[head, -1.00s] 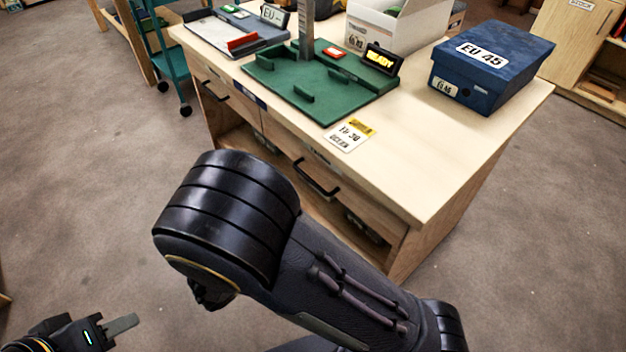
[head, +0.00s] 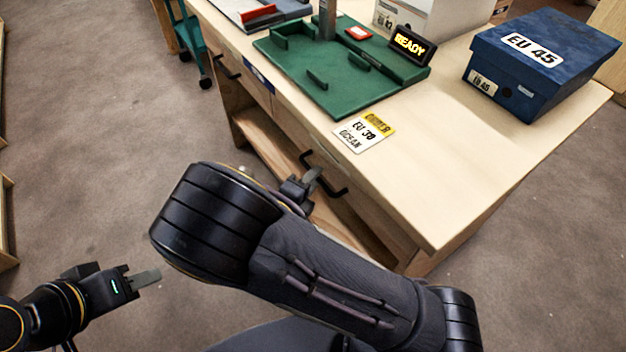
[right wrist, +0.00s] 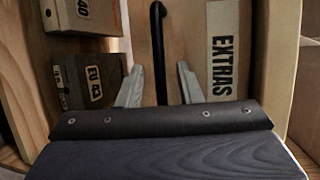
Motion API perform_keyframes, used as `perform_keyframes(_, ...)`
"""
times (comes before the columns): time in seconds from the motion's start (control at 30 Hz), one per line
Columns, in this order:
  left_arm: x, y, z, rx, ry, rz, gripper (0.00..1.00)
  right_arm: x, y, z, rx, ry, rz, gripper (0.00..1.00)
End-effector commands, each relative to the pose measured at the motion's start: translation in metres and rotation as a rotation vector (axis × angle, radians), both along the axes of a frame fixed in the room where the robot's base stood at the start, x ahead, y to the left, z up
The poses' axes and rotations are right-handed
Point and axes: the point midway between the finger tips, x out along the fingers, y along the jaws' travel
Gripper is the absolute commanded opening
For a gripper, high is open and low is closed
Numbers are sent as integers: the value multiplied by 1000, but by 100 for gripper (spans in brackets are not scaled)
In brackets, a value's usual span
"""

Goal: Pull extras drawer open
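The extras drawer (head: 308,141) is in the wooden workbench, its front seemingly flush. In the right wrist view its pale front carries an EXTRAS label (right wrist: 222,60) beside a black bar handle (right wrist: 158,42). The handle also shows in the head view (head: 342,190), partly covered by my right gripper (head: 312,181). In the right wrist view the two fingers of my right gripper (right wrist: 159,86) are apart, one on each side of the handle, with gaps showing. My left gripper (head: 146,278) is over the floor at the lower left, empty, away from the bench; its finger gap cannot be made out.
The bench top (head: 440,150) holds a green tray (head: 345,95), a READY display (head: 410,45), an EU 30 card (head: 362,132) and a blue EU 45 box (head: 535,60). Shoe boxes (right wrist: 92,80) sit beside the drawer front in the wrist view. The floor (head: 100,150) at left is clear.

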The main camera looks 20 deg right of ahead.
Motion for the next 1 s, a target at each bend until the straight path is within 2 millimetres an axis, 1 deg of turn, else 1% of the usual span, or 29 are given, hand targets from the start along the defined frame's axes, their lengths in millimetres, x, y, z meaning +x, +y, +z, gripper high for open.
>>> perform_keyframes(0.1,0,0,-1,0,0,0,36,3,-3,-1,-1,0,0,33)
perform_keyframes(0.3,0,0,-1,0,0,0,36,3,-4,-1,-1,1,1,33)
perform_keyframes(0.33,0,0,-1,0,0,0,36,3,-4,-1,-1,1,1,31)
perform_keyframes(0.53,0,0,-1,0,0,0,36,3,-4,-1,0,0,0,5)
perform_keyframes(0.57,0,0,-1,0,0,0,36,3,-3,-1,0,0,0,1)
perform_keyframes(0.6,0,0,-1,0,0,0,36,3,-3,-1,0,0,0,0)
perform_keyframes(0.87,0,0,-1,0,0,0,36,3,-3,-1,0,0,0,0)
perform_keyframes(1.0,0,0,2,0,0,0,36,2,1,0,1,0,1,0)
